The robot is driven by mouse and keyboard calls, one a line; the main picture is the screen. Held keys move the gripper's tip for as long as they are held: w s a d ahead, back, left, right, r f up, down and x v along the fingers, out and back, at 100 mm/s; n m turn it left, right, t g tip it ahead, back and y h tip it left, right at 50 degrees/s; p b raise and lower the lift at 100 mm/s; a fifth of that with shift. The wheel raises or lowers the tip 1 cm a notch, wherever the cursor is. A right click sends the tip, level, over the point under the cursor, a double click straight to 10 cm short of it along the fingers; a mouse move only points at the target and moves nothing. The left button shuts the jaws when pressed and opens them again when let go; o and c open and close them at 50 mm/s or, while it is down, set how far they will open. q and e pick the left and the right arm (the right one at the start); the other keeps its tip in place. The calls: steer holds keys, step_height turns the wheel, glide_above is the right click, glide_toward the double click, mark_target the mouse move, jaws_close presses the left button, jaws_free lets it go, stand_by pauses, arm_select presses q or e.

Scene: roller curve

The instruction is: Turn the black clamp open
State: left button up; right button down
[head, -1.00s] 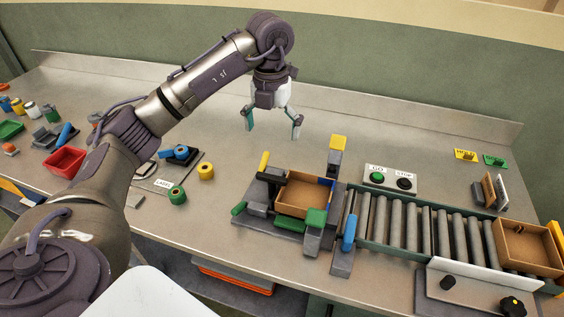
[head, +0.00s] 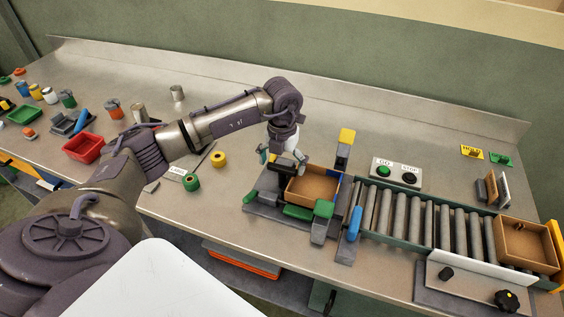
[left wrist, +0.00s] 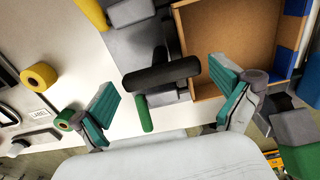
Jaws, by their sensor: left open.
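The black clamp appears as a thick dark bar (left wrist: 162,75) in the left wrist view, at the left side of the fixture that holds an open brown box (left wrist: 205,45). The box also shows in the head view (head: 318,188). My left gripper (head: 281,160) is over the clamp side of the fixture and partly hides the clamp. In the left wrist view its teal-padded fingers (left wrist: 163,95) are spread wide, with the dark bar between them in the picture. Nothing is gripped; I cannot tell whether the fingers touch anything. My right gripper is in neither view.
A yellow-topped post (head: 346,137) stands behind the box. The roller conveyor (head: 405,218) runs right, with another brown box (head: 527,242) on it. The button panel (head: 397,172) is behind the rollers. Yellow (head: 218,159) and green (head: 191,182) rolls lie left of the fixture.

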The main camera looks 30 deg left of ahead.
arm_select(q)
steer(key=c, duration=0.9)
steer(key=shift+m+b, duration=0.3)
steer(key=shift+b, duration=0.15)
steer(key=shift+f+m+b, duration=0.1)
steer(key=shift+m+b, duration=0.85)
steer(key=shift+m, duration=0.05)
steer(key=m+b, duration=0.4)
steer(key=m, duration=0.1)
steer(key=shift+m, duration=0.3)
steer(key=m+b, duration=0.3)
steer(key=m, duration=0.2)
steer(key=m+b, duration=0.2)
steer(key=m, duration=0.2)
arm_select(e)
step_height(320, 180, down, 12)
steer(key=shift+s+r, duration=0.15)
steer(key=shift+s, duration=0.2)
arm_select(q)
steer(key=shift+r+m, duration=0.2)
steer(key=shift+m, duration=0.2)
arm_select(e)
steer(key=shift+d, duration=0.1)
